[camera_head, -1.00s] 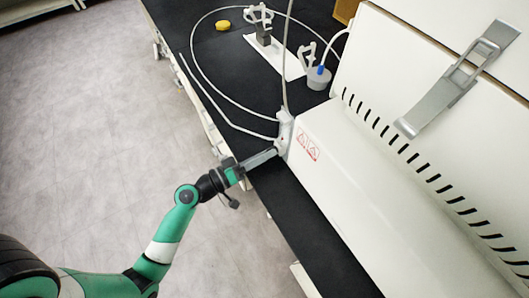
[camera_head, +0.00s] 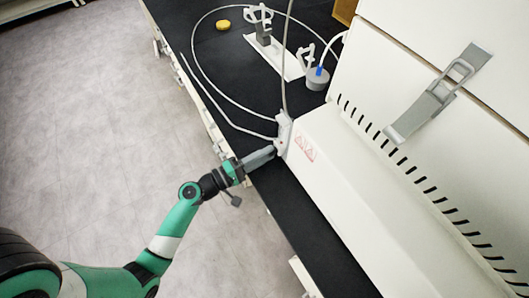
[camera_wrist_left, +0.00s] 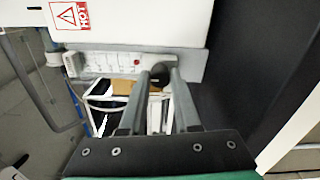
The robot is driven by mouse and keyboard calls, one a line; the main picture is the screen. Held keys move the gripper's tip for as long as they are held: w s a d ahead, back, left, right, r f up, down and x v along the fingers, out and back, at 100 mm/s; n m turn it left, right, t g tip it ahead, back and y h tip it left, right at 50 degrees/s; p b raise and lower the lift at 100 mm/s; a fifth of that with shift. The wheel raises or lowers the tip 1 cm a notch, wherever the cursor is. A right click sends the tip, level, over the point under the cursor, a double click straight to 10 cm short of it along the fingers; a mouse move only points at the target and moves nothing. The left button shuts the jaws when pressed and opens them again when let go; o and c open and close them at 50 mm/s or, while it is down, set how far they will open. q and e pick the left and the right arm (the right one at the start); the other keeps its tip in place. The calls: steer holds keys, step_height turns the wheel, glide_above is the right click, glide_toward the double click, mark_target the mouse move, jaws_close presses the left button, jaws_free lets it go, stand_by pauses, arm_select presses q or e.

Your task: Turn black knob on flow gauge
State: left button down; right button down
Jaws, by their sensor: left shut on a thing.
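The flow gauge (camera_head: 284,128) is a white upright unit at the left end of the white machine, at the bench edge. In the left wrist view its pale panel (camera_wrist_left: 108,64) has fine markings and a small red spot. The black knob (camera_wrist_left: 159,70) sits low on the right part of that panel. My left gripper (camera_head: 271,153) reaches in from the left to the gauge. In the left wrist view its two fingers (camera_wrist_left: 159,84) are shut on the knob, one on each side. The knob is hidden in the head view. My right gripper is not in view.
The white machine (camera_head: 345,185) with vent slots and a metal latch (camera_head: 437,95) fills the right side. White tubing (camera_head: 203,75) loops over the black bench top. A yellow object (camera_head: 223,25) and clamp stand (camera_head: 262,35) stand farther back. Open floor lies left.

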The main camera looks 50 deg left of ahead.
arm_select(q)
steer(key=shift+n, duration=0.4)
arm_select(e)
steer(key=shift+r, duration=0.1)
arm_select(q)
steer(key=c, duration=0.6)
jaws_free()
